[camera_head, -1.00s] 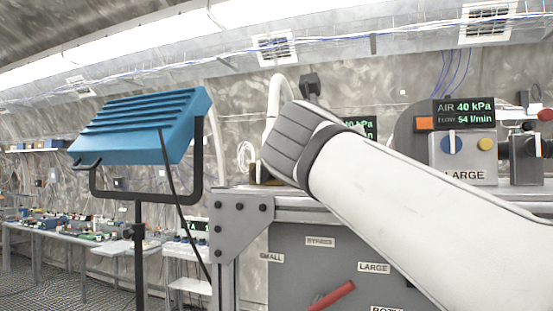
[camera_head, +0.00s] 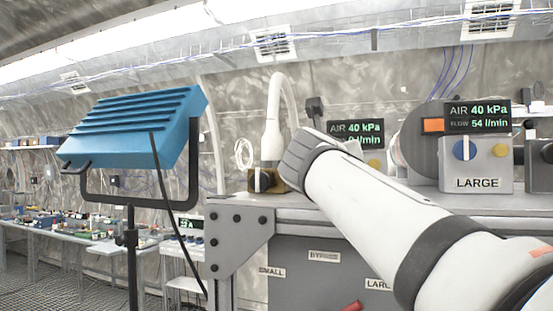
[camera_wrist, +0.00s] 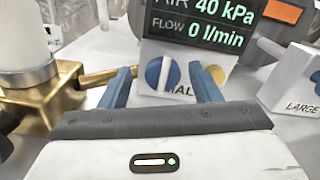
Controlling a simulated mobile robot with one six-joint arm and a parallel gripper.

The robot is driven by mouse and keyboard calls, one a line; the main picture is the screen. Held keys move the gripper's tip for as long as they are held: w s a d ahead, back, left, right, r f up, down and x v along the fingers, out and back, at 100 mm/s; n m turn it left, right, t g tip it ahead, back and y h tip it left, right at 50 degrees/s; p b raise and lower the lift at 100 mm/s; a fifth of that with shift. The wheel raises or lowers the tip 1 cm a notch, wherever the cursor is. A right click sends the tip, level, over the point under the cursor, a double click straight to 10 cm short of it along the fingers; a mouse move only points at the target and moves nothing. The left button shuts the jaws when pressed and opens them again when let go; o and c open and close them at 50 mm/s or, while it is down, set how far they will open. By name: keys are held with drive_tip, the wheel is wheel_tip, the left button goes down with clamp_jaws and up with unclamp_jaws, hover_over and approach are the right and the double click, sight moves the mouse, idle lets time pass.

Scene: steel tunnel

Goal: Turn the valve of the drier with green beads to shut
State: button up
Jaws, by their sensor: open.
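A brass valve block (camera_wrist: 40,105) stands at the left of the wrist view, with a pale, whitish cylinder (camera_wrist: 22,45) on top. A brass lever (camera_wrist: 112,75) sticks out from the block toward my left finger; I cannot tell if they touch. In the head view the brass block (camera_head: 264,184) shows beside my wrist, under a white upright fitting (camera_head: 270,135) with a hose. No green beads show in either view. My gripper (camera_wrist: 166,76) is open, its two blue fingers apart with nothing held; in the head view my wrist hides it.
A panel with a blue knob (camera_wrist: 153,72), its label partly hidden, stands beyond my fingers under a display (camera_wrist: 205,28) reading 40 kPa and 0 l/min. The LARGE panel (camera_head: 477,170) is to the right. A blue lamp (camera_head: 135,125) on a stand is at left.

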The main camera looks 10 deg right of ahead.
drive_tip(key=shift+d, duration=0.1)
drive_tip(key=shift+c, duration=0.4)
drive_tip(key=c, duration=0.9)
drive_tip(key=shift+o, duration=0.2)
drive_tip(key=shift+a, duration=0.2)
drive_tip(key=shift+s+d, duration=0.1)
drive_tip(key=shift+d, duration=0.15)
drive_tip(key=shift+c, duration=0.3)
drive_tip(key=shift+a, duration=0.15)
drive_tip(key=m+b, duration=0.1)
drive_tip(key=m, duration=0.2)
drive_tip(key=m+b, duration=0.1)
drive_tip(key=m, duration=0.2)
drive_tip(key=shift+d+f+b, duration=0.1)
drive_tip(key=shift+d+b, duration=0.1)
drive_tip(key=shift+b, duration=0.15)
drive_tip(key=m+b, duration=0.2)
drive_tip(key=m, duration=0.2)
drive_tip(key=shift+m, duration=0.4)
